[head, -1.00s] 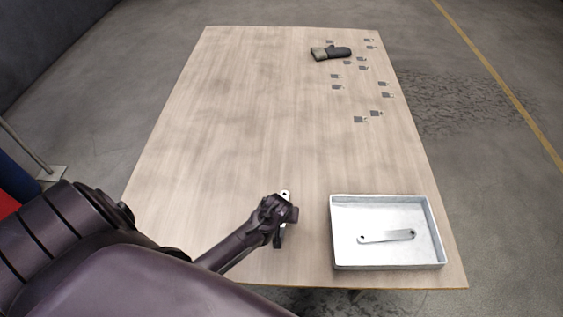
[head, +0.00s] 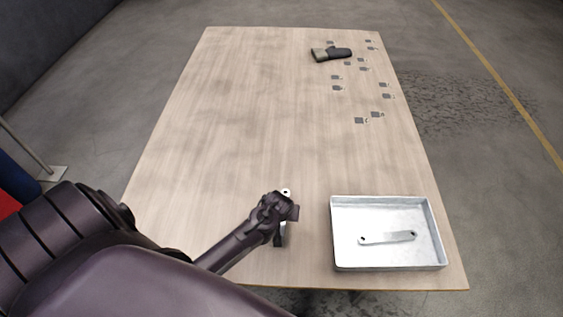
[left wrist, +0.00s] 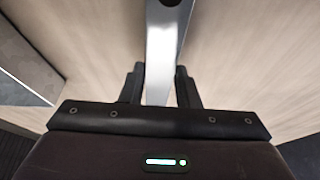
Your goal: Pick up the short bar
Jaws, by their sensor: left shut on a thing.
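The short bar (head: 286,191) is a pale metal strip with a dark hole at its end. In the head view only its far end and a little of its side show, the rest hidden by my left gripper (head: 283,222). In the left wrist view the bar (left wrist: 160,55) runs between the two dark fingers of my left gripper (left wrist: 160,84), which is shut on it. The gripper is low over the near part of the table; I cannot tell whether the bar touches the top. My right gripper is not in view.
A white tray (head: 385,266) stands at the near right with another metal bar (head: 388,238) in it. A dark glove (head: 331,53) and several small brackets (head: 361,120) lie at the far right. The middle and left of the wooden table (head: 230,120) are clear.

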